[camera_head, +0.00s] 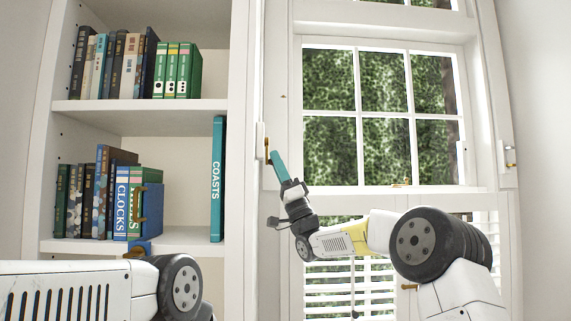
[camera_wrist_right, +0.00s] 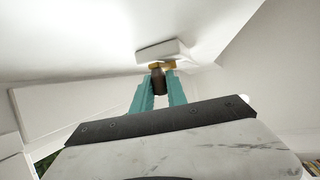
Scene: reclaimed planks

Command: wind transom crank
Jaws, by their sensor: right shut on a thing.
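The transom crank (camera_head: 267,148) is a small brass arm on a white housing (camera_head: 260,138) fixed to the left window frame. In the right wrist view its brass arm (camera_wrist_right: 163,65) sits under the white housing (camera_wrist_right: 162,49), with a dark knob (camera_wrist_right: 158,82) hanging from it. My right gripper (camera_head: 275,158) has teal fingers and reaches up to the crank from below right. In the wrist view the fingers (camera_wrist_right: 158,88) are shut on the dark knob, one on each side.
A white bookcase (camera_head: 140,106) with books stands left of the window. A tall teal book (camera_head: 217,180) stands near its right side. The multi-pane window (camera_head: 358,115) lies behind my right arm, with blinds (camera_head: 335,290) below. Another brass fitting (camera_head: 510,165) is on the right frame.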

